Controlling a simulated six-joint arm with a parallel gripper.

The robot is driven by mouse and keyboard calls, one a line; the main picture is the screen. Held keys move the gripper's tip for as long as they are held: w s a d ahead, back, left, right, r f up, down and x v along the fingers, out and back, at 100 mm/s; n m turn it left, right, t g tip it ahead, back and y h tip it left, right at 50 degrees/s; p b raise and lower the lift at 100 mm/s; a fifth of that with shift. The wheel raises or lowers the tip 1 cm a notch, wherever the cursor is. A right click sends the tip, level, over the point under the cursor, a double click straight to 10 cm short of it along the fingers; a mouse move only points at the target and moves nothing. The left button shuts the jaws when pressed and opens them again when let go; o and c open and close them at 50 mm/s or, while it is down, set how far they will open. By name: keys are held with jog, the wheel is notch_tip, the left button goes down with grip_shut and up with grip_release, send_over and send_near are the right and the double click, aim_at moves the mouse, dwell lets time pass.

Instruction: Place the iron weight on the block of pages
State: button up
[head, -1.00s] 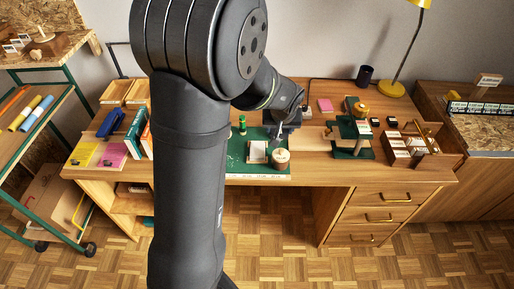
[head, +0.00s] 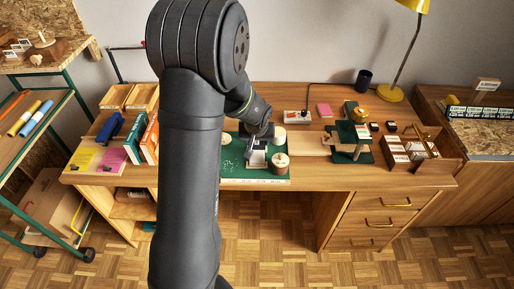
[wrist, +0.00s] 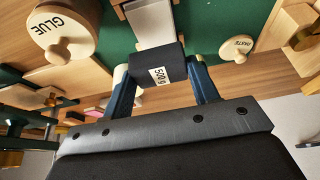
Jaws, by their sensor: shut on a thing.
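The iron weight (wrist: 158,69) is a dark block with a white "500 g" label. My gripper (wrist: 164,82) is shut on it, one blue finger at each side. In the head view my gripper (head: 261,141) is low over the green mat (head: 234,170). The block of pages (wrist: 151,22) is pale and lies just beyond the weight in the wrist view, partly covered by it. It also shows in the head view (head: 257,158), under the front of my gripper. I cannot tell whether the weight touches the pages.
A round wooden glue pot (wrist: 61,35) and a smaller paste pot (wrist: 238,47) stand on either side of the pages. A green press-like stand (head: 350,140) and a divided wooden box (head: 410,150) stand to the right. Books (head: 148,140) stand at left. The desk's front middle is fairly clear.

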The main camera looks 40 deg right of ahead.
aim_at(257, 148)
jog(key=shift+f, duration=1.95)
jog(key=o, duration=1.4)
jog(key=shift+f, duration=0.1)
jog(key=shift+c, duration=0.2)
jog(key=v, duration=1.2)
jog(key=x, duration=1.2)
